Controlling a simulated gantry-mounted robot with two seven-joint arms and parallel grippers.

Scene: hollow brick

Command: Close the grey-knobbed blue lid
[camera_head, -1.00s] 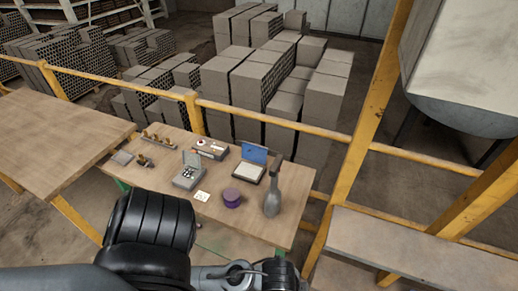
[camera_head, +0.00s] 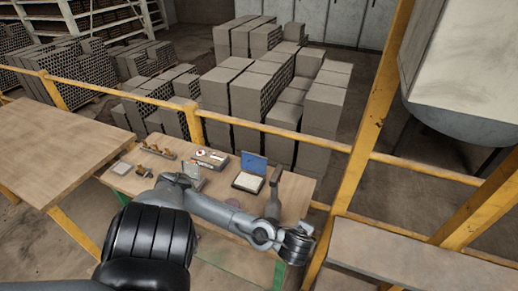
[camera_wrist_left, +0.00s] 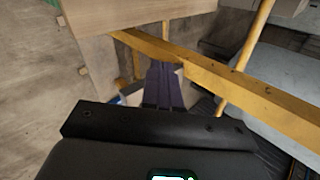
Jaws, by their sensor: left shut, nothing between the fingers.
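The blue lid (camera_head: 253,163) stands raised at the back of a small dark box (camera_head: 248,182) with a pale inside, on the wooden table in the head view. I cannot make out its grey knob. My left arm reaches across the front of the table, its wrist end right of and nearer than the box. My left gripper (camera_wrist_left: 163,72) shows in the left wrist view, its dark fingers shut and empty, apart from the lid. The head view does not show the fingers clearly. My right gripper is not in view.
A grey bottle-shaped object (camera_head: 273,205) stands right of the box. A red-and-white item (camera_head: 210,157) lies behind. A yellow rail (camera_head: 270,129) runs behind the table.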

